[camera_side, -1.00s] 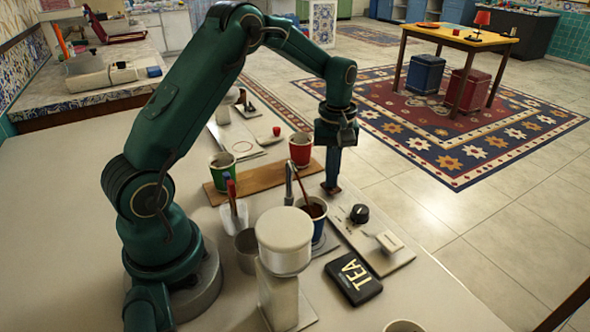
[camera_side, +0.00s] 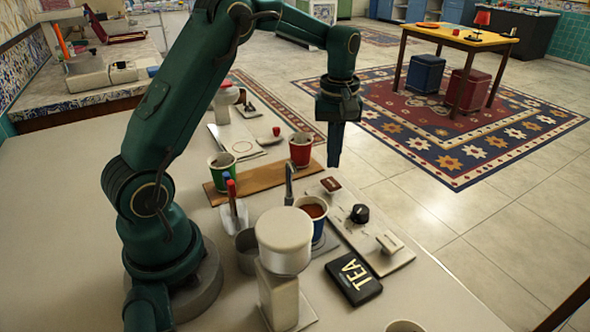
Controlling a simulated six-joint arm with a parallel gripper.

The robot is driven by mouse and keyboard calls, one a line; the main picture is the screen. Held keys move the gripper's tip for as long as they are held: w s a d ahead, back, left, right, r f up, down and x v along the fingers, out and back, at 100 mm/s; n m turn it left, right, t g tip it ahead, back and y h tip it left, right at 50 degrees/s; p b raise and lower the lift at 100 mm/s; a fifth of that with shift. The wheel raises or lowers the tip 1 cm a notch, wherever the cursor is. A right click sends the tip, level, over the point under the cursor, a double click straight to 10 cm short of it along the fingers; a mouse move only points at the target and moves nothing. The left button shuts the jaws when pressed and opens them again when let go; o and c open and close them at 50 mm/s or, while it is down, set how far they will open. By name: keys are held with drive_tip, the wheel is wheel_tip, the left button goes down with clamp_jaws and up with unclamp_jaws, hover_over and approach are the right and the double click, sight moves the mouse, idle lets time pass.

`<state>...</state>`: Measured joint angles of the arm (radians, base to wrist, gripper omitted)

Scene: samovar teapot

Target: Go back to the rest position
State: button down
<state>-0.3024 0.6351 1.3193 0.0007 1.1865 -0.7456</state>
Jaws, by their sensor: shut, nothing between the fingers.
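My gripper (camera_side: 334,161) points straight down with its fingers together and nothing between them. It hangs in the air above the far end of the white switch panel (camera_side: 370,240). A small brown-topped switch (camera_side: 331,184) sits on the panel below the gripper, apart from it. A black knob (camera_side: 360,213) and a pale switch (camera_side: 389,242) are on the same panel. A blue cup (camera_side: 317,232) with brown content stands under a metal spout (camera_side: 289,180) beside the panel.
A green cup (camera_side: 222,170) and a red cup (camera_side: 300,150) stand on a wooden board (camera_side: 258,179). A white-lidded samovar (camera_side: 284,236) and a black TEA box (camera_side: 354,277) are in front. A holder with a red-and-blue-tipped utensil (camera_side: 233,215) stands near my base.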

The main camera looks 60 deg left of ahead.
drive_tip(key=s+d+r+m+t, duration=0.2)
drive_tip(key=s+d+r, duration=0.1)
drive_tip(key=r, duration=0.3)
drive_tip(key=s+d+r+m+t, duration=0.2)
drive_tip(key=s+d+r, duration=0.15)
drive_tip(key=r, duration=0.25)
drive_tip(key=s+d+f+m, duration=0.2)
drive_tip(key=s+m, duration=0.2)
drive_tip(key=s, duration=0.1)
drive_tip(key=s+d+f+m+t, duration=0.1)
drive_tip(key=s+f+m, duration=0.1)
drive_tip(key=s+m, duration=0.2)
drive_tip(key=shift+s+d+t, duration=0.3)
drive_tip(key=shift+s+d, duration=0.1)
drive_tip(key=shift+s, duration=0.85)
